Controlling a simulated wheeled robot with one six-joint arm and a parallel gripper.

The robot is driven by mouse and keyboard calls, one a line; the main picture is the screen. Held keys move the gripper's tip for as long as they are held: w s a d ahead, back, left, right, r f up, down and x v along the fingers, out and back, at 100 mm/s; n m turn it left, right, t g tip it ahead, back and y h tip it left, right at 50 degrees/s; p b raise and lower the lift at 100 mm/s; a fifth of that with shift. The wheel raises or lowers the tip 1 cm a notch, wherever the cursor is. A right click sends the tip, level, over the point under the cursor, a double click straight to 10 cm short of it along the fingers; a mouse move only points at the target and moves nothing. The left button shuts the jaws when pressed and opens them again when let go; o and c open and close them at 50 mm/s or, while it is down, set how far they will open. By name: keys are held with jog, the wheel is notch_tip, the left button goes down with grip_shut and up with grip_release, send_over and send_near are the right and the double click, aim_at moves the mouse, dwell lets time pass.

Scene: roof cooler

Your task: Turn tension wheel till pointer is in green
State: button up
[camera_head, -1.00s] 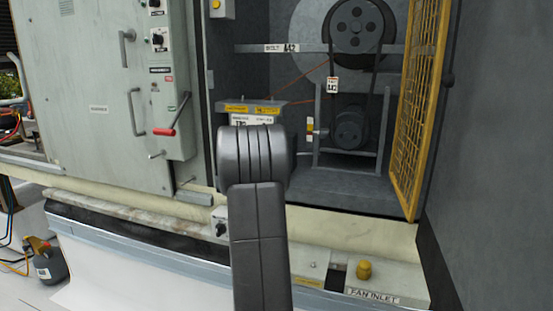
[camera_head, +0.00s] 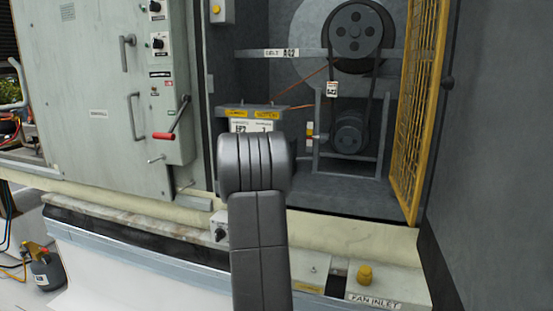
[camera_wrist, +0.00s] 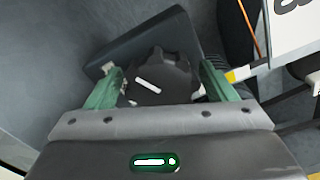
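A dark, lobed wheel (camera_wrist: 158,80) with a white line on its face shows in the wrist view, in front of a dark plate. I take it for the tension wheel. My gripper (camera_wrist: 163,88) has its two green fingers spread on either side of the wheel. Narrow gaps seem to show, but contact is unclear. In the head view my arm hides the wheel and gripper. A box with yellow labels (camera_head: 250,113) stands just behind my arm. A small yellow-and-white strip (camera_head: 310,131) is to its right. I cannot make out a pointer or green zone.
A belt drive with a large upper pulley (camera_head: 356,36) and small lower pulley (camera_head: 350,133) sits in the open bay. A yellow mesh door (camera_head: 418,110) stands open at the right. A red-handled lever (camera_head: 164,136) is on the left cabinet.

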jog(key=b+v, duration=0.1)
jog(key=v, duration=1.3)
jog(key=shift+w, duration=0.1)
jog(key=p+x, duration=0.1)
jog(key=x, duration=1.3)
